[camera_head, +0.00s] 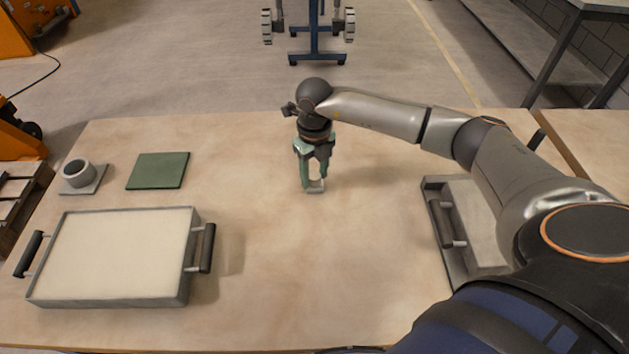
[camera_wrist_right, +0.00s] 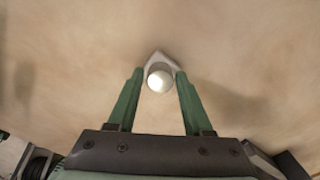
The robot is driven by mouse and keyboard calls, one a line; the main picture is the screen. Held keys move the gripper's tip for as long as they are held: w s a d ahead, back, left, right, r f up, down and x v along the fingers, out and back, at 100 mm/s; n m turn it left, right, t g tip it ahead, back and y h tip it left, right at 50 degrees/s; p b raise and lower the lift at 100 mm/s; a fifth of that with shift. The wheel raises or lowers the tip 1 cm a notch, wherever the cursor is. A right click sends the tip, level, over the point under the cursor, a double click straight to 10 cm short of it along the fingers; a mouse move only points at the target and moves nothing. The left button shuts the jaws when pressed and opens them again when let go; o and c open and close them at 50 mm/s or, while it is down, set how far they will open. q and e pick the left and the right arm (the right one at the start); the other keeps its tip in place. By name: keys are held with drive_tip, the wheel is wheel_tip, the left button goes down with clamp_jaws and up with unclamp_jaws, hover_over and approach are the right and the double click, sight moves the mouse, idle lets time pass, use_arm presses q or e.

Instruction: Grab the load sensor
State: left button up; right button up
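The load sensor appears to be the small light-grey piece (camera_head: 315,187) standing on the table, near the middle of the head view. In the right wrist view it shows a pale round top (camera_wrist_right: 159,80) on a pointed grey base. My right gripper (camera_head: 314,183) points down over it, with its green fingers on either side of it. In the wrist view the right gripper (camera_wrist_right: 159,76) looks open, with narrow gaps between the fingers and the round top. Whether a finger touches the base is hard to tell. My left gripper is not in view.
A sand-filled tray (camera_head: 190,290) with black handles lies at the left. Behind it are a green plate (camera_head: 158,171) and a grey ring on a square base (camera_head: 79,175). A grey tray with a handle (camera_head: 434,205) lies at the right, partly under my right arm. The table's middle front is clear.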

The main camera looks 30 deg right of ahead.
clamp_jaws()
drive_tip(key=shift+r, duration=0.1)
idle(0.4)
